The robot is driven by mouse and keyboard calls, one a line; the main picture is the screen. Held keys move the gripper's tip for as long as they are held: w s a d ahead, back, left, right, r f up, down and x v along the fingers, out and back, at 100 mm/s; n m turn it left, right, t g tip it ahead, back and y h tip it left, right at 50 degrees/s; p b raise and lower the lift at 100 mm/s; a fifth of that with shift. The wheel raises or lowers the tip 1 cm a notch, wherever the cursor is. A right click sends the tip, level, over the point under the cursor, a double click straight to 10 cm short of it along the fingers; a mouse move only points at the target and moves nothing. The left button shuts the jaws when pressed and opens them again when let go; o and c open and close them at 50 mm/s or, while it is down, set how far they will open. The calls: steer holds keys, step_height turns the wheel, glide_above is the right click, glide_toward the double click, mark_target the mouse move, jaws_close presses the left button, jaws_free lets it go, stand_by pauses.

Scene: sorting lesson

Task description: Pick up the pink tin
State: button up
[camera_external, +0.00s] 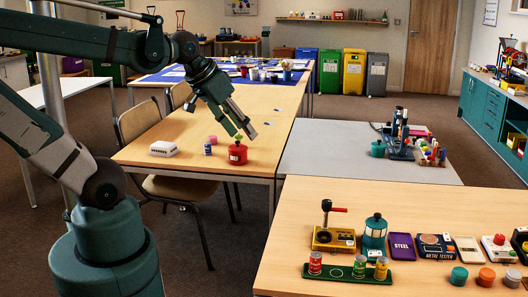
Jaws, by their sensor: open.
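A small pink tin (213,139) stands on the wooden table at the centre left, partly behind a small blue can (208,149). My gripper (244,135) is open and points down to the right of the pink tin. Its fingertips appear just above a red lidded pot (237,155). I cannot tell the exact gap between the fingertips and the pot. Nothing shows between the fingers.
The table (279,139) is fairly clear to the right of the pot. A nearer table holds a green tray (348,274) with several small cans. Chairs stand at the table's left side.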

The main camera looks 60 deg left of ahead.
steer(key=w+a+r+n+g+y+p, duration=0.1)
steer(key=w+a+r+n+g, duration=0.2)
steer(key=w+a, duration=0.8)
steer(key=w+a+r+n, duration=0.2)
steer(key=w+a+n, duration=0.2)
steer(key=w+a, duration=0.6)
steer(key=w+a+f+n+g, duration=0.1)
steer(key=w+a, duration=0.2)
steer(key=a, duration=0.2)
steer(key=w+a+f+n, duration=0.1)
steer(key=w+a+n, duration=0.15)
steer(key=a, duration=0.35)
steer(key=n+g+h+p, duration=0.1)
steer(key=n+g+p, duration=0.15)
steer(key=n, duration=0.55)
glide_above(213, 137)
steer(key=shift+g, duration=0.25)
steer(key=f, duration=2.4)
steer(key=shift+w+d+f+b, duration=0.15)
steer(key=shift+w+f+b, duration=0.2)
steer(key=shift+f, duration=0.05)
steer(key=shift+s+a+f, duration=0.15)
steer(key=shift+a+f, duration=0.2)
